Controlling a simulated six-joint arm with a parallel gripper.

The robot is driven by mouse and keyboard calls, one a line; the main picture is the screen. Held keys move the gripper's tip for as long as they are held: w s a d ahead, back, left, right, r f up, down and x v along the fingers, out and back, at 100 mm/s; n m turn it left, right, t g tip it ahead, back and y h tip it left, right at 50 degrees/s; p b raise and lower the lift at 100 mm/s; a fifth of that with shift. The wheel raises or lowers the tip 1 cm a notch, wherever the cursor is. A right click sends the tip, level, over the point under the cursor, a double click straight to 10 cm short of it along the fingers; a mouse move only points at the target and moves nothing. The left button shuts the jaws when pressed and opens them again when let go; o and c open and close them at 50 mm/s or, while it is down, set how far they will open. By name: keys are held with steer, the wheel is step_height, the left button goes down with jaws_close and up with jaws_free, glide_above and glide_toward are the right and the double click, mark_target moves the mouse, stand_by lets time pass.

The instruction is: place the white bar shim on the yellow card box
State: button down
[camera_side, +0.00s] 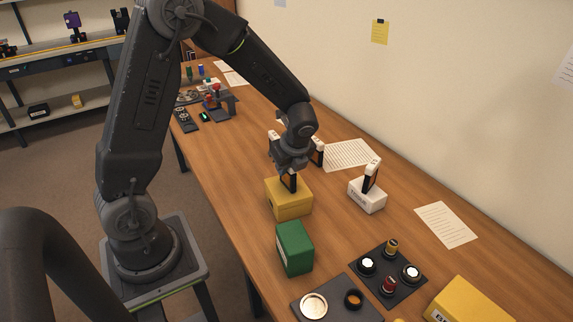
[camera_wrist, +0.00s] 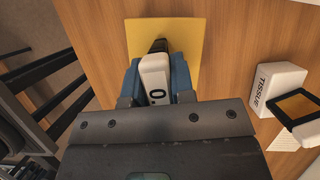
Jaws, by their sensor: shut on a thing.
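My gripper (camera_side: 289,172) is over the yellow card box (camera_side: 290,202) in the side view, pointing down. In the wrist view its blue fingers (camera_wrist: 156,80) are shut on a white bar (camera_wrist: 154,70) with a dark ring mark, which I take as the white bar shim. A dark part at the bar's far end lies over the yellow card box top (camera_wrist: 190,35). In the side view the gripper mostly hides the bar, and I cannot tell whether it touches the box.
A white tissue box (camera_side: 367,196) stands to the right, with a black-framed, white-topped piece (camera_side: 371,175) upright on it. A green box (camera_side: 294,248) is in front. A dark tray of small parts (camera_side: 388,278) lies front right. Paper sheets lie behind.

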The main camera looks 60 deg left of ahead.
steer(key=shift+f, duration=0.15)
steer(key=c, duration=1)
jaws_free()
steer(key=v, duration=1.2)
steer(key=shift+s+d+r+n+t+h, duration=0.85)
steer(key=shift+s+d+r+n, duration=0.45)
steer(key=shift+s+n, duration=1.55)
steer(key=shift+s+d+r+n+t+h, duration=0.6)
steer(key=shift+s+d+r+n+t, duration=0.65)
steer(key=shift+s+n, duration=1.6)
steer(key=shift+s+d+r+n+t+h, duration=0.75)
steer(key=shift+s+d+r+n, duration=0.6)
steer(key=shift+s+n, duration=1.5)
